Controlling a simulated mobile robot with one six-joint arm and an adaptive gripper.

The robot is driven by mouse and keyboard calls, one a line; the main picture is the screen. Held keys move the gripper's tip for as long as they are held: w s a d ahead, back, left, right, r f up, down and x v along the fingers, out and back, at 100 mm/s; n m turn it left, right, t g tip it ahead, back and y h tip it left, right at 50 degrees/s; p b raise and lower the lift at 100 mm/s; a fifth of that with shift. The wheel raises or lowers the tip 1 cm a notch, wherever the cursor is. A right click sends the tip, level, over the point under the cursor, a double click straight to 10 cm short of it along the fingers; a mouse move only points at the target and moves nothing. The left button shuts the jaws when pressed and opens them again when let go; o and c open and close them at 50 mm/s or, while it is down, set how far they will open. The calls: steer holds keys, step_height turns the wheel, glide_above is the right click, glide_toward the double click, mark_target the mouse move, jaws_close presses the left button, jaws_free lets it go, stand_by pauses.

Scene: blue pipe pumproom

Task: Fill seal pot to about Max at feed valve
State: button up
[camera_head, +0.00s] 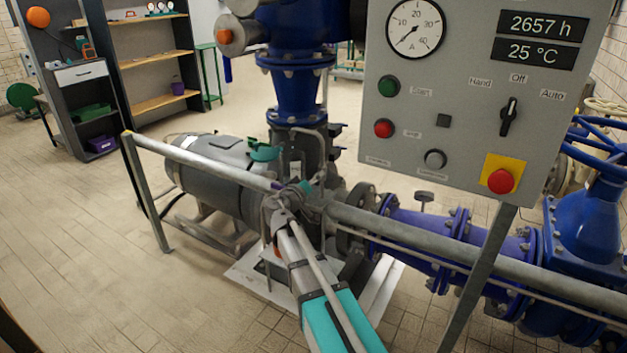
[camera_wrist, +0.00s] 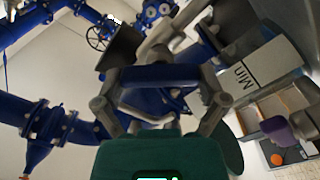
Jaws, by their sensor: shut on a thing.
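My gripper (camera_head: 287,203) is among the small pipes beside the pump, just at the grey rail. In the wrist view its two grey fingers (camera_wrist: 160,80) reach up to the ends of a short dark blue bar (camera_wrist: 160,75) and appear shut on it. It looks like a handle, but I cannot tell for sure that it is the feed valve's. A white plate marked Min (camera_wrist: 246,76) shows at the right of the wrist view, tilted. The seal pot and its liquid level cannot be made out. A purple knob (camera_wrist: 276,128) sits below the plate.
The grey rail (camera_head: 420,228) crosses in front of the pump motor (camera_head: 228,170) and blue pipe (camera_head: 440,230). A control panel (camera_head: 460,125) hangs at upper right. A green handle (camera_head: 262,152) is close above my gripper. The tiled floor at left is clear.

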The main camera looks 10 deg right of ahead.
steer(key=n, duration=0.5)
steer(key=shift+a+f, duration=0.1)
steer(key=shift+w+n, duration=0.1)
steer(key=shift+n, duration=0.3)
steer(key=o, duration=0.8)
steer(key=shift+v, duration=6)
